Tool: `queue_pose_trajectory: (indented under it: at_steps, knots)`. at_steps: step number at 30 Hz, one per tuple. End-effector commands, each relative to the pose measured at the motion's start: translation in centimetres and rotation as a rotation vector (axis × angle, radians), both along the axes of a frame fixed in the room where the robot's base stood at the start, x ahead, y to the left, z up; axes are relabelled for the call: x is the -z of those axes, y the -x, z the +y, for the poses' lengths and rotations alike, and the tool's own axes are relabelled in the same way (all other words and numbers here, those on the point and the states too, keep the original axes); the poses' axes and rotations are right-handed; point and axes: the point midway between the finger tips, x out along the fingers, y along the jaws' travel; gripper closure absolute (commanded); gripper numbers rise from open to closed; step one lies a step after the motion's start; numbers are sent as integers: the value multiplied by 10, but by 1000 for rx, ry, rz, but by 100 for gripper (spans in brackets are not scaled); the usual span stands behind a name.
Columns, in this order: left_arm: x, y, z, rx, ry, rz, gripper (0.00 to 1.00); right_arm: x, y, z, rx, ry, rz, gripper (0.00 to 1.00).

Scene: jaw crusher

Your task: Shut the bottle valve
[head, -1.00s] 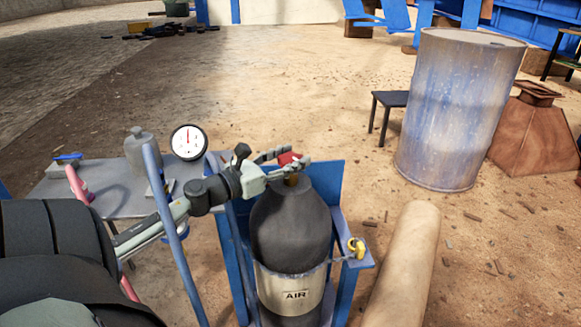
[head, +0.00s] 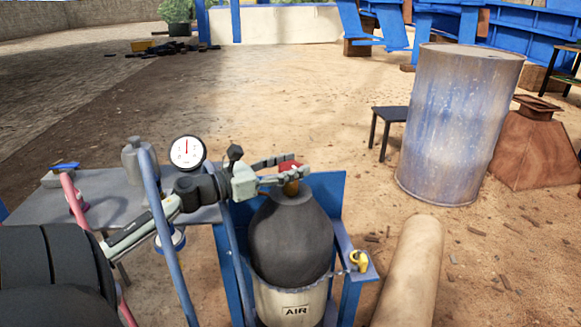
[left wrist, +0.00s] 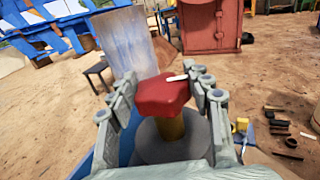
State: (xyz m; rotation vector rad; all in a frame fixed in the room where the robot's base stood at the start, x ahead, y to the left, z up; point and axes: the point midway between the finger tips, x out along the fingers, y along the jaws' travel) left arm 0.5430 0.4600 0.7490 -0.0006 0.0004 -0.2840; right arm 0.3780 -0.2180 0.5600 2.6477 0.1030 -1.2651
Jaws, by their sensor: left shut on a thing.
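The red bottle valve (head: 291,165) sits on a brass neck at the top of a dark grey air bottle (head: 290,240). The bottle stands upright in a blue stand with a pale band marked AIR. My left gripper (head: 285,172) reaches in from the left and is shut on the valve, with fingers on either side of it. In the left wrist view the red valve knob (left wrist: 163,95) with a white mark on top lies between the fingers, above the brass neck (left wrist: 170,127). My right gripper is not in view.
A pressure gauge (head: 187,152) and a grey table (head: 110,200) are left of the bottle. A yellow fitting (head: 358,261) is on the stand's right side. A beige roll (head: 410,270), a worn blue drum (head: 455,125) and a dark stool (head: 388,116) stand to the right.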

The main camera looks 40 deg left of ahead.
Motion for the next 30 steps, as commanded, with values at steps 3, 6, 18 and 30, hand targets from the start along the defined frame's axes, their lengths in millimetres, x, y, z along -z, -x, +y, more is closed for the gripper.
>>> queue_pose_trajectory:
  at_steps: [3, 6, 18, 30]
  knots:
    - [-1, 0, 0, 1, 0, -1, 79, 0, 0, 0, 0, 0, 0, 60]
    - [-1, 0, 0, 1, 0, -1, 79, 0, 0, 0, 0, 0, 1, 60]
    - [0, 0, 0, 0, -1, -1, 28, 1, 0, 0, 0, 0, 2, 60]
    - [-45, 0, -1, 2, -7, 0, 28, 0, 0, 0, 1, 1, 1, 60]
